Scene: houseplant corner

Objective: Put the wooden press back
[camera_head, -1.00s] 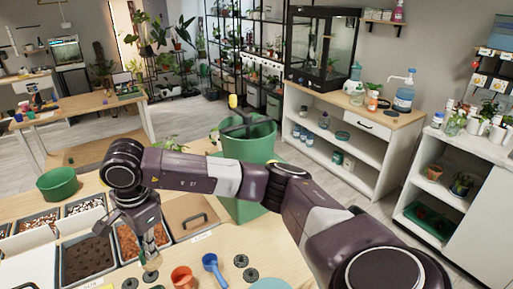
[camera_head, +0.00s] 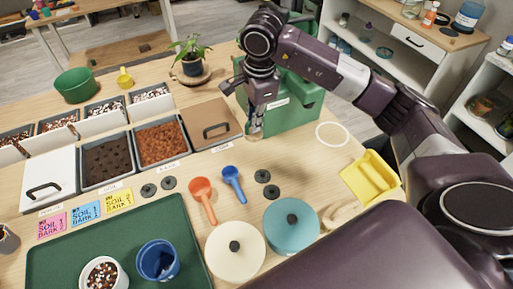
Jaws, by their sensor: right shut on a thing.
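My right gripper (camera_head: 257,116) is shut on the wooden press, pointing down. Only the press's pale round foot (camera_head: 254,135) shows clearly below the fingers; its upper part is hidden by them. The press is in front of the green bin (camera_head: 290,112), just right of the brown lidded box (camera_head: 211,122). I cannot tell whether its foot touches the table. A pale ring marking (camera_head: 332,134) lies empty on the table to the right of the press. My left gripper is not in view.
Orange (camera_head: 202,194) and blue (camera_head: 232,180) scoops and several dark discs lie in front. Cream (camera_head: 235,249) and teal (camera_head: 291,226) round lids are nearer. A yellow dustpan-like piece (camera_head: 370,177) lies right. A green tray (camera_head: 120,245) holds two pots.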

